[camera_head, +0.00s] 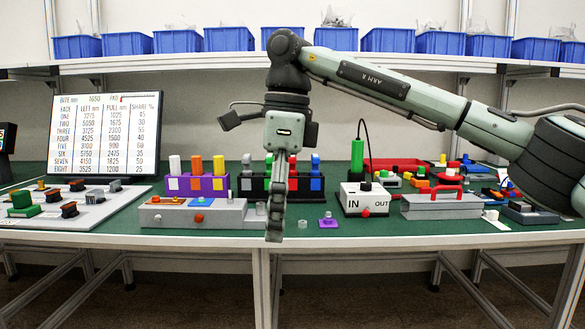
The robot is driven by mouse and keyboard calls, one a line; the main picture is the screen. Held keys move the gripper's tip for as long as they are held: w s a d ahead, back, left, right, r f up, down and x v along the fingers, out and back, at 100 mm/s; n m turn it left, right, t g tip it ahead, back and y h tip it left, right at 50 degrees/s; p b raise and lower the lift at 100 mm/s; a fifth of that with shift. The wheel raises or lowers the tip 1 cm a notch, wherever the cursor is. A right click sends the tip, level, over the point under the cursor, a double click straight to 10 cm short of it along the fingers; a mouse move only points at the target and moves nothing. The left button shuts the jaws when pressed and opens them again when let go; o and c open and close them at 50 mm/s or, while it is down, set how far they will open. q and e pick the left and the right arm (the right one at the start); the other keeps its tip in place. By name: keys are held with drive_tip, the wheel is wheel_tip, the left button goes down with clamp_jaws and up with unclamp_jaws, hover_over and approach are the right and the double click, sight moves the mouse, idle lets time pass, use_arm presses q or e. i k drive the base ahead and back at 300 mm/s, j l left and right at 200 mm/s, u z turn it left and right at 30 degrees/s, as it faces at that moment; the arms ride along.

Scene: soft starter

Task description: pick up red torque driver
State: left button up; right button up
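A black rack (304,198) stands mid-table with green, red and blue square labels. A red upright piece (292,160), which looks like the red torque driver, stands in it above the red label, partly hidden behind my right gripper. A green piece (268,160) and a blue-grey piece (315,163) stand to either side. My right gripper (275,236) points down in front of the rack, near the table's front. Its fingers are seen edge-on, so their opening and any contact are unclear. My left gripper is out of view.
A purple rack (196,194) and a long grey box (165,216) stand left. A white IN/OUT box (362,200) with a green tool (357,152) stands right, beside a grey red-handled box (450,206). A purple piece (328,222) lies near the front edge.

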sight(291, 160)
drive_tip(key=i, duration=1.75)
